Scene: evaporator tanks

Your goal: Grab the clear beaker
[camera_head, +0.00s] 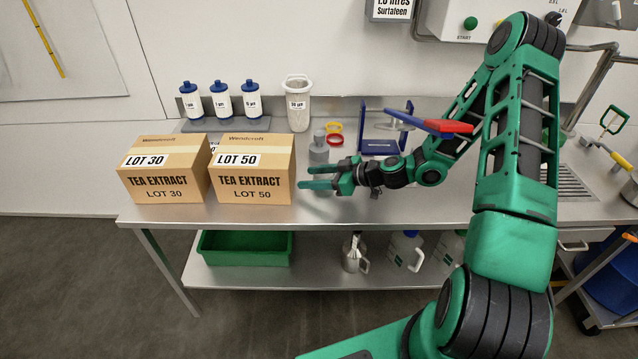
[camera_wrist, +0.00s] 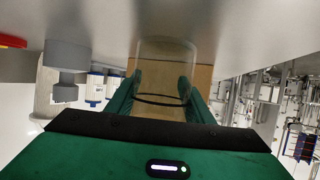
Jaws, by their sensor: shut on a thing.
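The clear beaker (camera_wrist: 165,62) is see-through and stands between the two green fingers of my gripper (camera_wrist: 159,90) in the wrist view. A finger lies along each side of it, and a dark ring shows across its lower part in the picture. In the head view my gripper (camera_head: 312,177) is low over the steel bench, to the right of the LOT 50 box. The fingers are shut on the beaker. In the head view the beaker is too faint and too covered by the fingers to make out clearly.
A grey stoppered piece (camera_head: 318,152) stands just behind my gripper. The LOT 50 box (camera_head: 255,185) and LOT 30 box (camera_head: 165,185) are to the left. A yellow ring (camera_head: 333,127), red ring (camera_head: 335,140) and blue stand (camera_head: 378,146) are behind. The bench front (camera_head: 400,210) is clear.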

